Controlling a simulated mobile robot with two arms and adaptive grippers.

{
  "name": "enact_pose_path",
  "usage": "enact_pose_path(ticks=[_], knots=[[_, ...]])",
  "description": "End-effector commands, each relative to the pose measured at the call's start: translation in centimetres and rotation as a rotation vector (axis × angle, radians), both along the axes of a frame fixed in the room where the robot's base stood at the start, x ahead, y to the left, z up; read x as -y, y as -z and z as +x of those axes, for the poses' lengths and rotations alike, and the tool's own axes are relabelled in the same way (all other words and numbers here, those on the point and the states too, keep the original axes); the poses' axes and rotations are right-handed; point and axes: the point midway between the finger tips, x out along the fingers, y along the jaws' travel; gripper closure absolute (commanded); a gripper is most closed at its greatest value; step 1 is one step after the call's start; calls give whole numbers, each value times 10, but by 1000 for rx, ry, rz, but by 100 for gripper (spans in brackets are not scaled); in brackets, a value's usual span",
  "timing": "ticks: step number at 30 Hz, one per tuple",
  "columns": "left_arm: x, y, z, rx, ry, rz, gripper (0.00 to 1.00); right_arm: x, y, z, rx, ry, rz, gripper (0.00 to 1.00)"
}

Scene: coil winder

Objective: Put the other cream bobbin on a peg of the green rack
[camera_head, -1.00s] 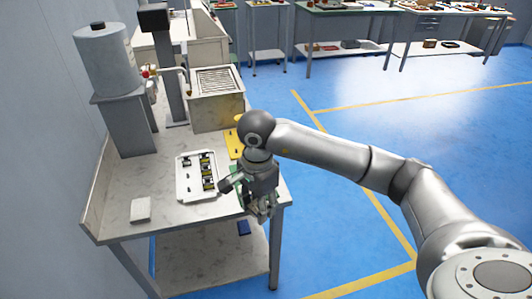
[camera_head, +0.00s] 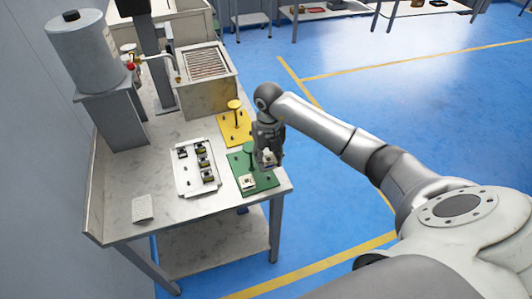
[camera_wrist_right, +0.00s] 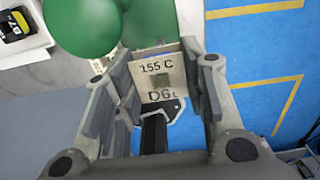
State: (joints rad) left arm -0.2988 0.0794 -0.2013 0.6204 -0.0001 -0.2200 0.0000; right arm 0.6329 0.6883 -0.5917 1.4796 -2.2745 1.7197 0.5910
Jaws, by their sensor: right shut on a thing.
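The green rack (camera_head: 252,187) lies at the front right corner of the table, with a green knobbed post and small pegs. One cream bobbin (camera_head: 247,181) sits at its front left; whether it is on a peg is too small to tell. My right gripper (camera_head: 267,153) is over the right part of the rack. It is shut on the other cream bobbin (camera_wrist_right: 158,68), marked "155 C" and "D6", which also shows in the head view (camera_head: 268,158). In the wrist view, the green knob (camera_wrist_right: 85,22) is left of the held bobbin. My left gripper is not in view.
A white tray (camera_head: 183,181) with several dark and yellow bobbins lies left of the rack. A yellow rack (camera_head: 228,133) with a knobbed post is behind it. A pale block (camera_head: 142,208) lies at the front left. The table's right edge is close to the gripper.

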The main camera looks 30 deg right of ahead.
Motion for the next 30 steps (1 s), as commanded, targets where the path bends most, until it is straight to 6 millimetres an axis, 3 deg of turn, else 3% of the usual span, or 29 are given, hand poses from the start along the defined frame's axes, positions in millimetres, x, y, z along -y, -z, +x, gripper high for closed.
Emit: enact_pose_path(ticks=[16, 30], knots=[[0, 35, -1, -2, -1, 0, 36, -1, 46, 0, 0, -2, 1, 85], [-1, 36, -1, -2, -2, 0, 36, 0, 48, 0, 0, -3, 0, 85]])
